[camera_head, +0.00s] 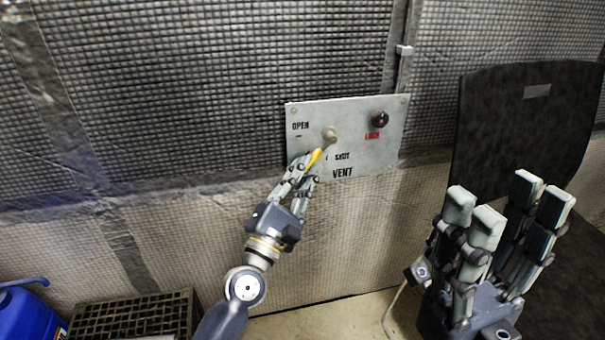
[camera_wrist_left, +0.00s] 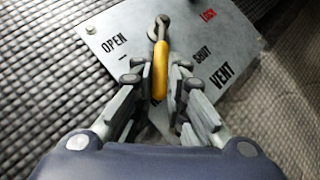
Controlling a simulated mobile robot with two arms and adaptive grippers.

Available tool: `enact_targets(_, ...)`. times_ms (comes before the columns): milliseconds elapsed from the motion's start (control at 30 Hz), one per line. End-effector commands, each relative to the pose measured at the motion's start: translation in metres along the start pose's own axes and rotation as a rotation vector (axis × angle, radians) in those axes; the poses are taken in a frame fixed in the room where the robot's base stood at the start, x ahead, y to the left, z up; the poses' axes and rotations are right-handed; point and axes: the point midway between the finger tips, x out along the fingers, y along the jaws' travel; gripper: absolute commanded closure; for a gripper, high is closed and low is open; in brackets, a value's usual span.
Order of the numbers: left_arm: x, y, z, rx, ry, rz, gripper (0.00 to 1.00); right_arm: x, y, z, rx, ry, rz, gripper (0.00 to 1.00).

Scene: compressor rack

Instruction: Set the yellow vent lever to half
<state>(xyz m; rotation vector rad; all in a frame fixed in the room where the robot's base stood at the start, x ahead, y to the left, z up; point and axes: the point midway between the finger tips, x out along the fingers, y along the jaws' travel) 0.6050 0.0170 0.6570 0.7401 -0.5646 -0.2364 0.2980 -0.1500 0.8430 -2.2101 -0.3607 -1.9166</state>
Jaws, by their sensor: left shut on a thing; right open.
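The yellow vent lever (camera_head: 316,157) sits on a grey panel (camera_head: 360,150) marked OPEN, SHUT, VENT and LOCK. Its metal pivot end is at the panel's upper middle, and in the head view the yellow grip slants down and left from it. In the left wrist view the yellow grip (camera_wrist_left: 160,72) stands between my fingers, its metal end above. My left gripper (camera_head: 309,168) is shut on the yellow grip; it also shows in the left wrist view (camera_wrist_left: 160,88). My right gripper (camera_head: 508,215) is open and empty at the lower right, away from the panel.
A dark round lock knob (camera_head: 380,119) sits at the panel's upper right. A black upright board (camera_head: 525,125) stands behind my right gripper. A blue container (camera_head: 25,308) and a dark grated crate (camera_head: 135,312) are at the lower left. Quilted wall surrounds the panel.

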Motion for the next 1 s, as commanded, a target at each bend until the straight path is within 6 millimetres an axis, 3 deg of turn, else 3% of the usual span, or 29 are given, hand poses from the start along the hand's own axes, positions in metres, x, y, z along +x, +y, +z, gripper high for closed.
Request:
enact_targets(200, 0.000, -0.002, 0.000, -0.001, 0.001, -0.004, 1.00, 0.000, 0.000, 0.000, 0.000, 0.001, 0.002, 0.51)
enact_targets(233, 0.000, -0.002, 0.000, -0.001, 0.001, -0.004, 0.85, 0.000, 0.000, 0.000, 0.000, 0.001, 0.002, 0.51)
enact_targets(300, 0.000, -0.002, 0.000, -0.001, 0.001, -0.004, 0.69, 0.000, 0.000, 0.000, 0.000, 0.000, 0.002, 0.51)
enact_targets(333, 0.000, -0.002, 0.000, -0.001, 0.001, -0.003, 0.66, 0.000, 0.000, 0.000, 0.000, 0.000, 0.002, 0.51)
enact_targets(733, -0.005, 0.000, -0.001, 0.001, 0.000, -0.002, 0.66, -0.001, 0.000, 0.001, -0.001, -0.005, -0.002, 0.51)
enact_targets(1000, -0.052, -0.002, -0.001, 0.002, 0.001, -0.008, 0.66, -0.001, 0.000, 0.001, 0.000, -0.003, -0.001, 0.51)
